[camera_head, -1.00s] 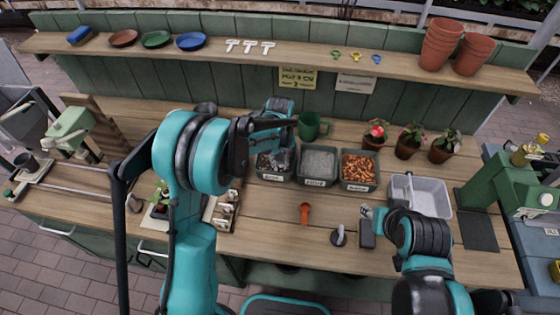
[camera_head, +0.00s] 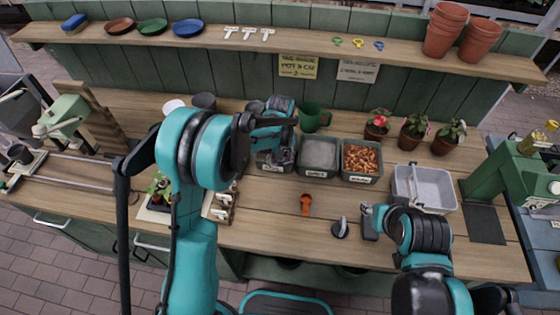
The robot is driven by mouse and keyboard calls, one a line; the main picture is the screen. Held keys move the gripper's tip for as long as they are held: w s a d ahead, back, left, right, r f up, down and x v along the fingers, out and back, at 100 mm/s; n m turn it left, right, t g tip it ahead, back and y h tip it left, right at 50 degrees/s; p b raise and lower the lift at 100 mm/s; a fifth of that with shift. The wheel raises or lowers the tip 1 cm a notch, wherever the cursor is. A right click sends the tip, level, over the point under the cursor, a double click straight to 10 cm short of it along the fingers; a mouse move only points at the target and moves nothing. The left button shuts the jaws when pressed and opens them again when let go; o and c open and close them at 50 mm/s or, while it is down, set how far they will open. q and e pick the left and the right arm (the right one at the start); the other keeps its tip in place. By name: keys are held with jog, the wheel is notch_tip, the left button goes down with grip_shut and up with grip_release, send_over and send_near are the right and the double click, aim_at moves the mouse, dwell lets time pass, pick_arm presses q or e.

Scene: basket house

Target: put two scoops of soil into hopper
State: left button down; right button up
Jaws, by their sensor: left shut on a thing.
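My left gripper (camera_head: 280,138) is over the left bin (camera_head: 275,167), which holds dark soil. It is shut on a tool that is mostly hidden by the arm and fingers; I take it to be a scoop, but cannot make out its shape. How deep the tool is in the soil cannot be told. My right gripper (camera_head: 371,218) is low over the bench's front right, beside a dark block; its fingers are too small to read. A green machine (camera_head: 503,172) stands at the right and another green device (camera_head: 67,115) at the left; I cannot tell which bears the hopper.
A gravel bin (camera_head: 319,173) and a bark bin (camera_head: 361,179) stand right of the soil. A small orange scoop (camera_head: 306,204) lies in front. A grey tray (camera_head: 430,207), a green mug (camera_head: 311,115) and several potted flowers (camera_head: 411,140) stand nearby. The shelf (camera_head: 210,44) runs above.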

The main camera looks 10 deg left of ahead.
pick_arm(q)
jog(key=shift+w+r+p, duration=0.15)
jog(key=shift+r+p, duration=0.5)
jog(key=shift+r, duration=0.1)
jog(key=shift+t, duration=0.5)
jog(key=shift+s+r+p, duration=0.2)
jog(key=shift+r+p, duration=1.05)
jog(key=shift+r, duration=0.95)
jog(key=shift+s+r+p, duration=0.2)
jog(key=shift+r+p, duration=1.05)
jog(key=shift+r, duration=0.9)
jog(key=shift+f, duration=0.1)
